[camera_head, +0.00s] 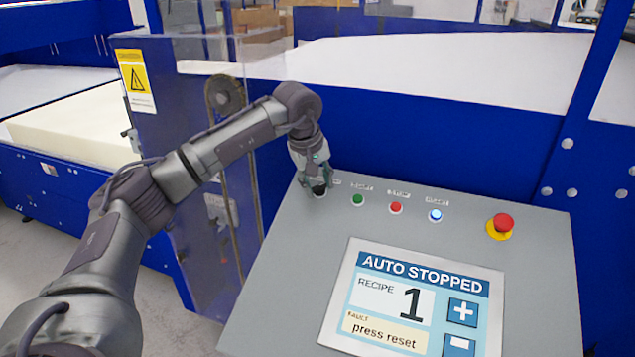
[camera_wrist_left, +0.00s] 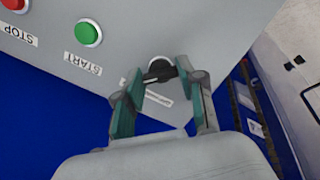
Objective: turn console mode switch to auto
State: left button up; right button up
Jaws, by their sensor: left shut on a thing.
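The console (camera_head: 290,270) is a sloped grey panel. The mode switch (camera_head: 319,191) is a dark knob at the left end of its row of controls, and it also shows in the left wrist view (camera_wrist_left: 158,69). My left gripper (camera_head: 316,183) is at the switch with its fingers on either side, shut on the knob. In the left wrist view its green-padded fingers (camera_wrist_left: 160,78) reach the panel, and the knob is partly hidden. The screen (camera_head: 415,290) reads AUTO STOPPED, recipe 1, with the fault line "press reset". My right gripper is not in view.
To the right of the switch are a green button (camera_head: 358,199), a red button (camera_head: 396,208), a lit blue button (camera_head: 435,215) and a red emergency stop (camera_head: 502,224). A blue machine frame (camera_head: 420,130) stands behind the console. A foam block (camera_head: 75,125) lies at the left.

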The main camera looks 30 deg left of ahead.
pick_arm(q)
jog(key=o, duration=1.1)
jog(key=shift+o, duration=0.2)
jog(key=v, duration=1.2)
jog(key=shift+d, duration=0.1)
